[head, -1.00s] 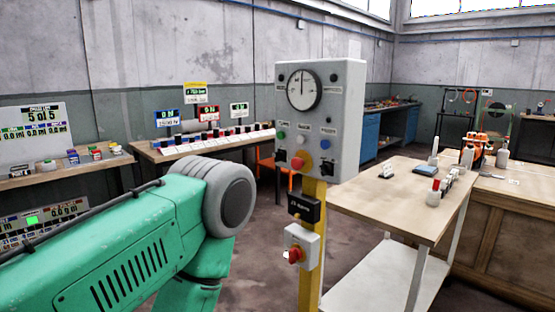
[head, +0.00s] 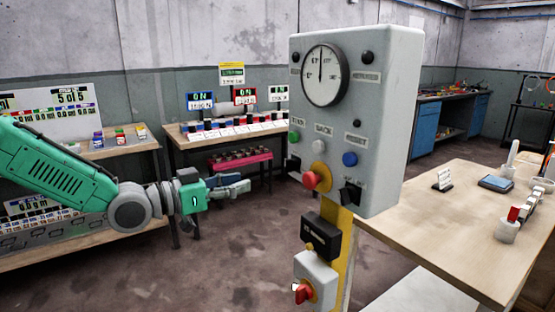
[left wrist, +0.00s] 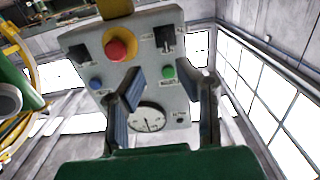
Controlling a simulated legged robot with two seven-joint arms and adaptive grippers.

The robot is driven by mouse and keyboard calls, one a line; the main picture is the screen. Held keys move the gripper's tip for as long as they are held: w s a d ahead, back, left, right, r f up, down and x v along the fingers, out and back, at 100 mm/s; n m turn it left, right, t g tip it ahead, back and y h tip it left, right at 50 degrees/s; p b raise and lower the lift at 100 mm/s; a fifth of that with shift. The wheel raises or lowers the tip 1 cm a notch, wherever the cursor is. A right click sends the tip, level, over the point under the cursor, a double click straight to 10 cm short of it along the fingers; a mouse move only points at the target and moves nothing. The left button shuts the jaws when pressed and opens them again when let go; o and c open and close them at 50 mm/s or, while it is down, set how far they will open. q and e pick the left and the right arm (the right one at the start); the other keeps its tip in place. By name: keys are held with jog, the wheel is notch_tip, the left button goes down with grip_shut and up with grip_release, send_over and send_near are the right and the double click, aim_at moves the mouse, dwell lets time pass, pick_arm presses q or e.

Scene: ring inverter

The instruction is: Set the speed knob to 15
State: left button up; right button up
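A grey control box (head: 385,120) on a yellow post fills the middle of the head view. It carries a round dial (head: 325,75), a red mushroom button (head: 311,180), coloured push buttons and a black knob (head: 349,194) at lower right. In the left wrist view the box appears upside down, with two black knobs (left wrist: 78,54) (left wrist: 166,41) beside the red button. I cannot read which is the speed knob, nor its setting. My left gripper (head: 240,186) is open and empty, left of the box, its fingers (left wrist: 172,84) pointing towards it. My right gripper is not visible.
Below the box are a black module (head: 320,239) and a small white box (head: 316,281) with a red knob. A wooden table (head: 450,235) stands right of the post. Benches with displays stand behind. The floor left of the post is clear.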

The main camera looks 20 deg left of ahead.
pick_arm(q)
jog(key=r, duration=0.2)
send_near(285, 162)
jog(key=x, duration=0.4)
jog(key=b+x, duration=0.1)
jog(key=x, duration=0.5)
jog(key=shift+d+f, duration=0.1)
jog(key=shift+d, duration=0.1)
jog(key=shift+w+a, duration=0.15)
jog(key=shift+a, duration=0.15)
jog(key=shift+d+t, duration=0.2)
jog(key=shift+t, duration=0.1)
grip_shut()
